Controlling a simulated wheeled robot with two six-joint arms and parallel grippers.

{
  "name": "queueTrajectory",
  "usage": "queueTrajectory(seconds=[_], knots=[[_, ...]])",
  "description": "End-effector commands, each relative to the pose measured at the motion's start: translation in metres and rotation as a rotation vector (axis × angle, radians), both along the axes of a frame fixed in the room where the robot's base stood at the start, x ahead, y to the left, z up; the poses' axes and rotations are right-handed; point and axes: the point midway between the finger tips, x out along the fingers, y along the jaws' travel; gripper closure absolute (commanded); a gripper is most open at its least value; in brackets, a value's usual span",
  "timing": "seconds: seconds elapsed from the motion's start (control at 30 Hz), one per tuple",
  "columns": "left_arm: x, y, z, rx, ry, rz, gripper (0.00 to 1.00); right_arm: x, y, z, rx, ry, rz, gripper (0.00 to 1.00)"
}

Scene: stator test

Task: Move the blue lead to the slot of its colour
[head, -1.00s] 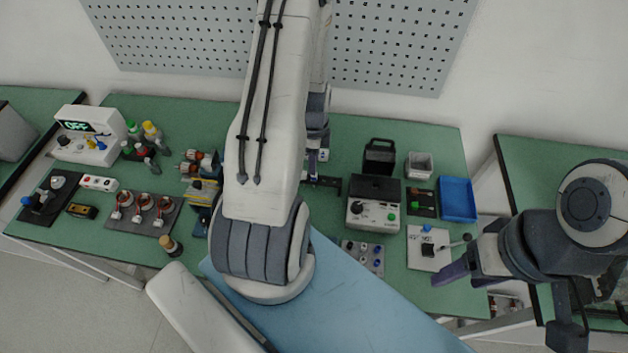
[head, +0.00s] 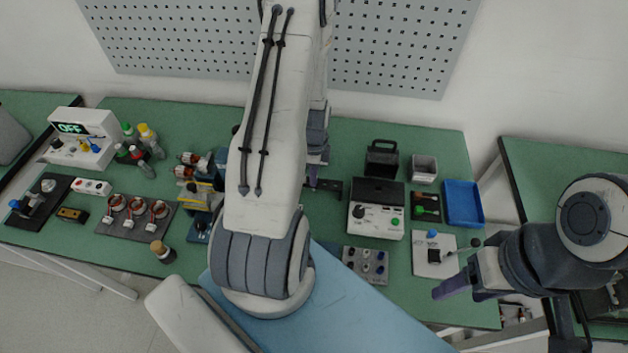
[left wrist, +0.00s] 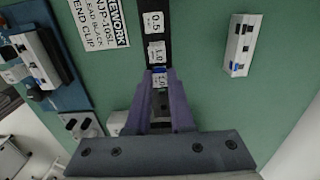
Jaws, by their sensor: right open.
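My left gripper (left wrist: 160,92) points down with its purple fingers close to a dark strip (left wrist: 152,18) carrying white number labels. A small blue piece (left wrist: 158,70) shows between its fingertips; I cannot tell whether it is the blue lead or whether the fingers grip it. In the head view my left arm hides most of this gripper, and the dark strip (head: 325,184) shows beside it. My right gripper (head: 455,287) is open and empty at the bench's front right. I cannot make out a slot of matching colour.
In the left wrist view, a white block (left wrist: 243,42) with a blue end lies to the right, and a printed label (left wrist: 100,22) to the left.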

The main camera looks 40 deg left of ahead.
Motion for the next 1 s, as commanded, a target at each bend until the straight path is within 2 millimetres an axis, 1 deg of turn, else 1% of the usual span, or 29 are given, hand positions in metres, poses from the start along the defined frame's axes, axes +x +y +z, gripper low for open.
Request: queueTrajectory(seconds=[0.23, 1.0], knots=[[0.000, 0.000, 0.006, 0.000, 0.000, 0.000, 1.00, 0.000, 0.000, 0.005, 0.000, 0.000, 0.000, 0.38], [0.000, 0.000, 0.053, 0.000, 0.000, 0.000, 1.00, 0.000, 0.000, 0.043, 0.000, 0.000, 0.000, 0.38]])
